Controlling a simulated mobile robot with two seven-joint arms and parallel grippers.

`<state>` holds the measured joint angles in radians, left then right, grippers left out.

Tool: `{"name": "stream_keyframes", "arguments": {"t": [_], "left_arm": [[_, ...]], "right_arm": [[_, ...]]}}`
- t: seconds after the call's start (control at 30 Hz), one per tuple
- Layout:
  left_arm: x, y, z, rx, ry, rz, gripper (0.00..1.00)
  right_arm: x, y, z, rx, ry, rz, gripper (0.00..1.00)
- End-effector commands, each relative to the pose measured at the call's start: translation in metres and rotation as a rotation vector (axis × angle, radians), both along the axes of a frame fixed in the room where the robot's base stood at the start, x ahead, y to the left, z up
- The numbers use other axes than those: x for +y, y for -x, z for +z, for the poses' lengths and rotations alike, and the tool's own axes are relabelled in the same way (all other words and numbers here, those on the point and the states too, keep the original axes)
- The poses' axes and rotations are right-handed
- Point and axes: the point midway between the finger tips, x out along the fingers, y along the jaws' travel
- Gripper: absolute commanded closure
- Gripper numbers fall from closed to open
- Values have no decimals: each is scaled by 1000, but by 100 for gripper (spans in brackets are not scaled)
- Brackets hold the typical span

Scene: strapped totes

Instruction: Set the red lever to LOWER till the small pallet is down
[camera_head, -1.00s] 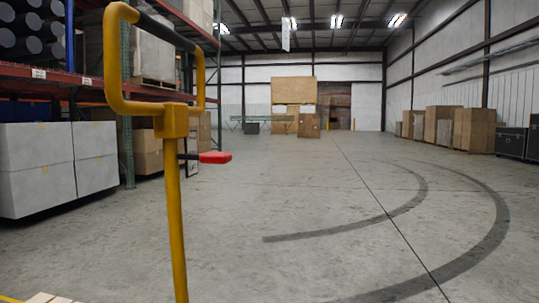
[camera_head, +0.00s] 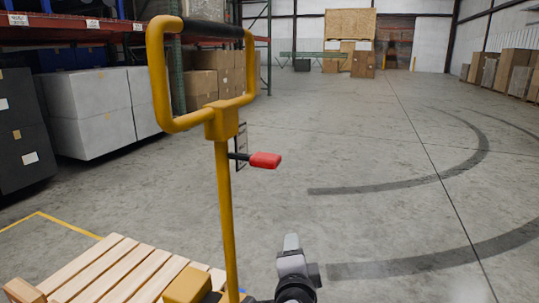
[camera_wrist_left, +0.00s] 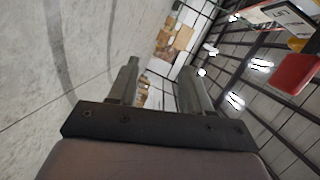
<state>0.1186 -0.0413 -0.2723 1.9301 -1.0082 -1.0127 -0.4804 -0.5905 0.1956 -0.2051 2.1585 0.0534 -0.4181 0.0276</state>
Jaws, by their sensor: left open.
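The red lever (camera_head: 265,160) sticks out to the right on a short dark stem from the post of the yellow jack handle (camera_head: 222,120). Its red grip also shows at the upper right of the left wrist view (camera_wrist_left: 297,74). The slatted wooden pallet (camera_head: 95,268) shows at the lower left, beside the foot of the post. Its underside is out of view, so its height above the floor cannot be told. My left gripper (camera_head: 291,243) is below and slightly right of the lever, apart from it. In the left wrist view its two fingers (camera_wrist_left: 158,72) are apart with nothing between them.
A yellow jack body (camera_head: 188,285) shows at the bottom by the post. White boxes (camera_head: 90,105) and black cases (camera_head: 22,135) stand at the left under the rack (camera_head: 70,31). The floor (camera_head: 400,215) to the right is clear, with dark curved marks.

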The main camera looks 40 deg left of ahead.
Motion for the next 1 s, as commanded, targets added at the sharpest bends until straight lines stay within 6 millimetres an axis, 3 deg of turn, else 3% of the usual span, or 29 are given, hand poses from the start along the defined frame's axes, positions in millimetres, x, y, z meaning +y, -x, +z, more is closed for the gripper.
{"name": "stream_keyframes", "arguments": {"t": [0.03,0.1,0.2,0.33,0.53,1.0], "left_arm": [[7,-10,47,5,-83,69,51],[17,-16,87,22,-194,168,51],[25,-20,134,46,-318,291,51],[30,-20,175,67,-417,402,51],[37,-18,178,56,-290,463,51],[89,-50,178,54,-283,464,51]], "right_arm": [[-6,2,16,22,9,-13,57],[-14,5,19,46,18,-29,57],[-23,9,20,73,31,-48,57],[-31,14,20,97,41,-63,57],[-11,33,3,187,37,-44,57],[-10,34,2,192,37,-42,57]]}}
